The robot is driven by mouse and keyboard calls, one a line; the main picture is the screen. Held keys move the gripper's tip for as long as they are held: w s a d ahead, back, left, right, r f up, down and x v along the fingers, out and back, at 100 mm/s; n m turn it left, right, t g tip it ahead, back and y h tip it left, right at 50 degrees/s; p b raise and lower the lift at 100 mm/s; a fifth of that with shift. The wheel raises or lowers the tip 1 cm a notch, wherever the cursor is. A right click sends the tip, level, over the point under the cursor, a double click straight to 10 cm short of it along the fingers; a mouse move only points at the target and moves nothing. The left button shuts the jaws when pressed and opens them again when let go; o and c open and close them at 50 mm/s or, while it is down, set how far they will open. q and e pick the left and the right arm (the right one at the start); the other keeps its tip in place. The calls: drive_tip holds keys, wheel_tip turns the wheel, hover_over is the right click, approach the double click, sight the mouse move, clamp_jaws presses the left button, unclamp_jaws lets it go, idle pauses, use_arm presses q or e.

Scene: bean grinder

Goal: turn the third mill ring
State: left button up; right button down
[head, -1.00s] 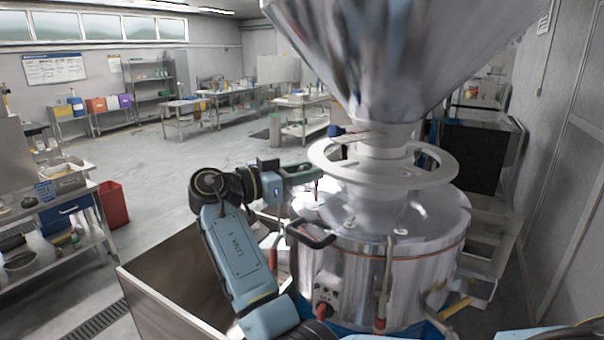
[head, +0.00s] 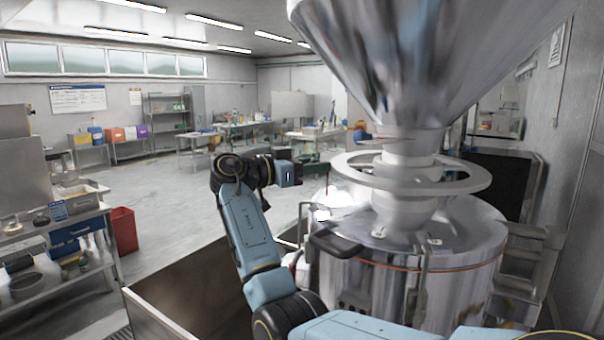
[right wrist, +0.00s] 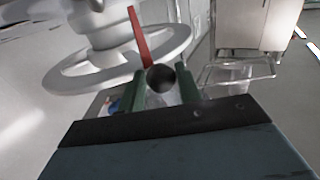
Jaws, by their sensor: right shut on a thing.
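The pale grey mill ring (head: 465,184) sits around the neck below the big steel hopper (head: 400,60). In the right wrist view, the ring (right wrist: 72,80) is at the upper left. A dark ball knob (right wrist: 161,78) lies between the green fingers of my right gripper (right wrist: 162,88), which is shut on it. A red rod (right wrist: 139,38) meets the picture just above the knob; whether they are joined I cannot tell. In the head view, my right gripper (head: 318,166) is at the left edge of the ring, its fingertips hard to make out. My left gripper is out of view.
The steel grinder drum (head: 410,265) with a dark handle (head: 335,246) stands under the ring. A brown-sided bin (head: 185,300) is at the lower left. A shelf table (head: 75,230) and a red bin (head: 123,230) stand at the left. Open floor lies behind my right arm.

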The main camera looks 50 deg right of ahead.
drive_tip(key=shift+d+r, duration=0.15)
drive_tip(key=shift+d, duration=0.05)
drive_tip(key=shift+w, duration=0.1)
drive_tip(key=c, duration=1.1)
unclamp_jaws()
drive_tip(key=shift+c, duration=0.2)
drive_tip(key=shift+a, duration=0.3)
drive_tip(key=b+v, duration=0.2)
drive_tip(key=v, duration=1.1)
